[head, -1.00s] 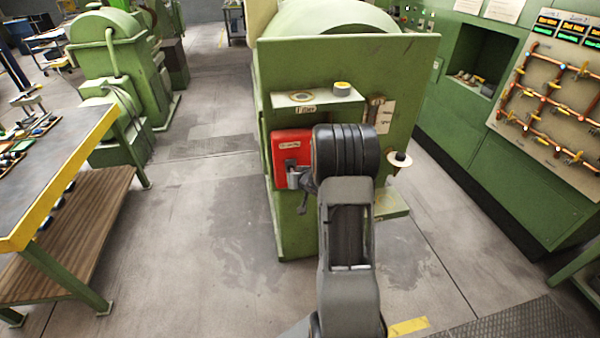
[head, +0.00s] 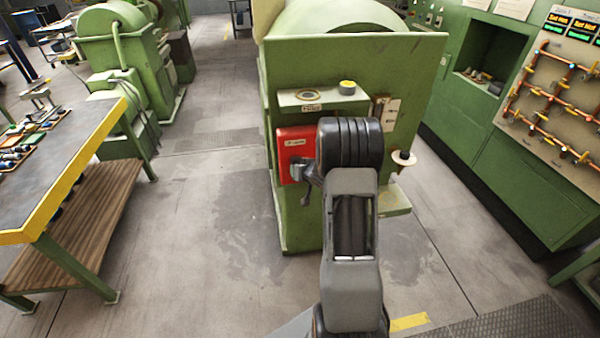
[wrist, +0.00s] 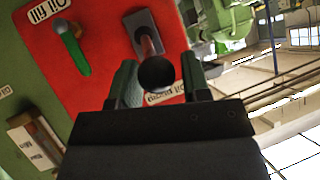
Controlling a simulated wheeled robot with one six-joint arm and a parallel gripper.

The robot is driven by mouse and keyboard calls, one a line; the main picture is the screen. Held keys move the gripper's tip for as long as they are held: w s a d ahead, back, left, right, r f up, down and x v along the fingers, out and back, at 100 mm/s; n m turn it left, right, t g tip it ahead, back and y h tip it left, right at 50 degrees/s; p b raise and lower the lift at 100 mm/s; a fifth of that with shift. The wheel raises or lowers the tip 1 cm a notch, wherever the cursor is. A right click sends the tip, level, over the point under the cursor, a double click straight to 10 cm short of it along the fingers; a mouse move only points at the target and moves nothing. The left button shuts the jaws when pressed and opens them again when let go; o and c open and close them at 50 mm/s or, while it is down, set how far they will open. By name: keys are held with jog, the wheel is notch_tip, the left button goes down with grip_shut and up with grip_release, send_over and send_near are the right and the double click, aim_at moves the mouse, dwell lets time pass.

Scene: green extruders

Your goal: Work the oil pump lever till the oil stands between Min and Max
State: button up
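A red panel (head: 293,140) is on the front of the green machine (head: 400,60). A grey lever mount on it shows beside my dark wrist in the head view. In the wrist view the oil pump lever (wrist: 148,42) sticks out of a grey plate on the red panel (wrist: 100,62) and ends in a dark round knob (wrist: 156,73). My gripper (wrist: 156,84) has its two green fingers apart, one on each side of the knob; I cannot tell if either touches it. A narrow gauge (wrist: 36,145) is at lower left; its oil level is unreadable.
A green tap handle (wrist: 75,52) sits by the "Oil fill" label (wrist: 47,10). A small shelf with a yellow-topped cap (head: 347,87) juts out above the panel. A workbench (head: 60,180) stands at left, with bare floor (head: 200,220) between it and the machine.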

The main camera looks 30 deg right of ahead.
jog(key=shift+o, duration=1.2)
jog(key=shift+s+f, duration=0.1)
jog(key=shift+f, duration=0.05)
jog(key=shift+s, duration=0.1)
jog(key=p+v, duration=0.1)
jog(key=v, duration=1.2)
jog(key=shift+s+r, duration=0.25)
jog(key=shift+a+r, duration=0.1)
